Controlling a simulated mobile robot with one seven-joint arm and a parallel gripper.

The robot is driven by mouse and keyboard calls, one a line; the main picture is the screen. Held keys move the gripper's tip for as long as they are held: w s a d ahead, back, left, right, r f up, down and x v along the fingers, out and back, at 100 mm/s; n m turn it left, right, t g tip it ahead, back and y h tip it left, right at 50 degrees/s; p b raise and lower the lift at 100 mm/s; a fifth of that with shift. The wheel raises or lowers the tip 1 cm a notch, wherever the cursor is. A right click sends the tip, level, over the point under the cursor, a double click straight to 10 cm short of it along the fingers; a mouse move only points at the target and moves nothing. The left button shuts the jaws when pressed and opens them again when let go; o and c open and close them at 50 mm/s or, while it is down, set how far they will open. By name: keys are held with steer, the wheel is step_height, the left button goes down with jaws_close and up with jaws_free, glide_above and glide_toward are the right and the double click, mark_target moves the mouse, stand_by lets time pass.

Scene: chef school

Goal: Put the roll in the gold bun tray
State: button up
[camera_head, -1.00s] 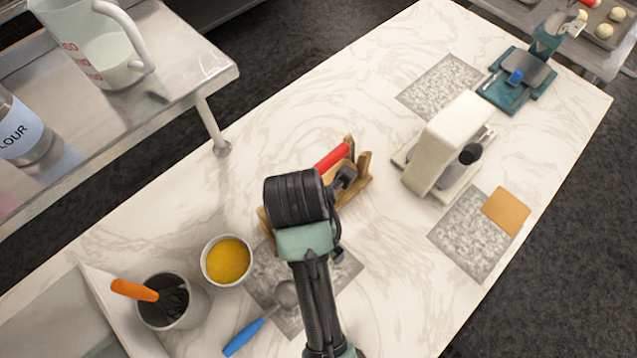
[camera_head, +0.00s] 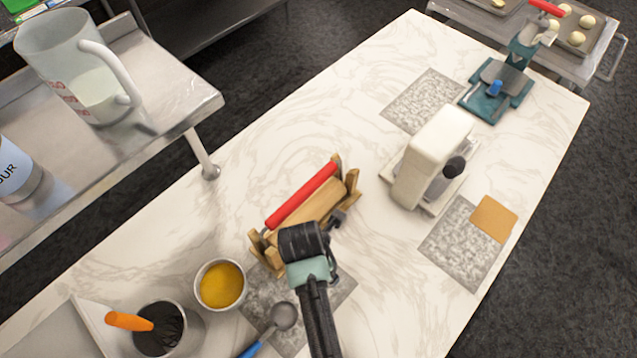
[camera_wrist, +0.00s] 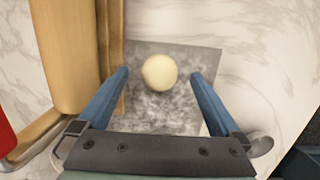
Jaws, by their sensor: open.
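The roll is a pale, round dough ball (camera_wrist: 159,73) on a grey floured patch (camera_wrist: 178,116) of the counter in the wrist view. My gripper (camera_wrist: 160,76) is open, with its blue fingers on either side of the roll and gaps showing on both sides. I cannot tell its exact height above the counter. In the head view my arm hides the roll and the fingertips. Baking trays (camera_head: 601,42) with several pale dough balls stand on a metal rack at the top right. I cannot tell from their colour which is the gold bun tray.
A wooden stand with a red-handled rolling pin (camera_head: 301,196) is close beside my gripper. A yellow-filled cup (camera_head: 221,285), a blue-handled spoon (camera_head: 283,317) and a dark container (camera_head: 158,329) are nearby.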

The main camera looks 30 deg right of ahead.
steer(key=c, duration=1.4)
steer(key=shift+r, duration=0.1)
steer(key=shift+c, duration=0.2)
